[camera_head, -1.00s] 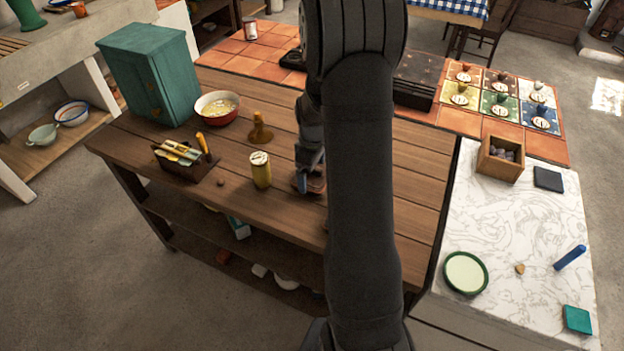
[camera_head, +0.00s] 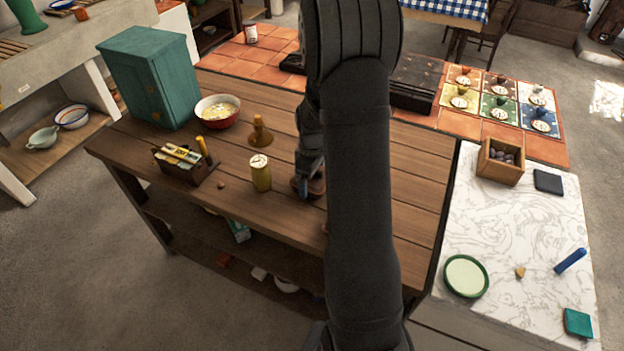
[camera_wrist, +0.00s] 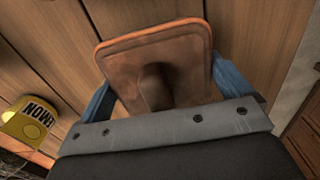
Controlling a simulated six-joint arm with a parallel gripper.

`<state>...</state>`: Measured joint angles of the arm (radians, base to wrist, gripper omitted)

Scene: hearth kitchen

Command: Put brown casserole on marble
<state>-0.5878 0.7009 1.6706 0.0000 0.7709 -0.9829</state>
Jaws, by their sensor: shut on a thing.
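The brown casserole (camera_wrist: 154,72) fills the middle of the wrist view, a squarish brown piece with a rounded knob on top. My gripper (camera_wrist: 155,92) has its blue fingers on either side of it and is shut on it. In the head view the casserole (camera_head: 317,186) shows only in part beside my gripper (camera_head: 304,189); my arm hides the rest. It is over the wooden table, and I cannot tell whether it touches the boards. The white marble top (camera_head: 490,225) is at the right, with bare room in its middle.
On the marble are a wooden box (camera_head: 500,162), a dark square (camera_head: 548,181), a green-rimmed dish (camera_head: 466,276), a small tan piece (camera_head: 520,272), a blue stick (camera_head: 570,261) and a teal square (camera_head: 578,323). A yellow lemon can (camera_head: 261,173) stands close left of my gripper.

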